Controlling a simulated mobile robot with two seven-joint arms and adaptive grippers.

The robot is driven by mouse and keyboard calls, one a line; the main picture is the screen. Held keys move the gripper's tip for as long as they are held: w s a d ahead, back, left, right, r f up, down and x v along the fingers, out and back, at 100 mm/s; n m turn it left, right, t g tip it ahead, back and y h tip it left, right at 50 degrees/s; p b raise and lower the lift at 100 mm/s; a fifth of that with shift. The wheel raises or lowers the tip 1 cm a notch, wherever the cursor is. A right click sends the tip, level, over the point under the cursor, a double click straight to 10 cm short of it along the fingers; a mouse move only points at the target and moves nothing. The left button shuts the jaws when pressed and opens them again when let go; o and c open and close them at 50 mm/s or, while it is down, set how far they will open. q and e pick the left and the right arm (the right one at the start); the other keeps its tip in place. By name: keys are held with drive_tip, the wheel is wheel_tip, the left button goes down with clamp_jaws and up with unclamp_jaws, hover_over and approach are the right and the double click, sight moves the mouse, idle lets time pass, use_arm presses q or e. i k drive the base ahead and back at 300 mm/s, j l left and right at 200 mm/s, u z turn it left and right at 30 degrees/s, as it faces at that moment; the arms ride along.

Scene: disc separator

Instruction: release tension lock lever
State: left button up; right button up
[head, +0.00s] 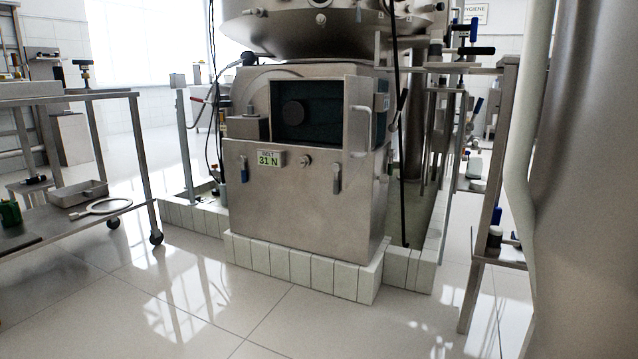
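The steel separator housing (300,205) stands ahead on a tiled plinth. Its front has an open window (318,112) with a dark round pulley (293,114) inside. A second lever (337,178) hangs down at the right, beyond a round knob (305,161). Which one is the tension lock lever cannot be told from here. Neither of my grippers is in view.
A wheeled steel table (75,98) with a tray (78,193) on its lower shelf stands at left. A steel rack (486,200) stands at right. The white tiled plinth (300,268) edges the machine. The floor (215,310) before it is clear.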

sight(336, 166)
drive_tip(key=i+j+z, duration=0.1)
drive_tip(key=i, duration=0.4)
drive_tip(key=i+j, duration=0.35)
drive_tip(key=i, duration=0.2)
drive_tip(key=i+j+z, duration=0.15)
drive_tip(key=i, duration=0.35)
drive_tip(key=j, duration=0.1)
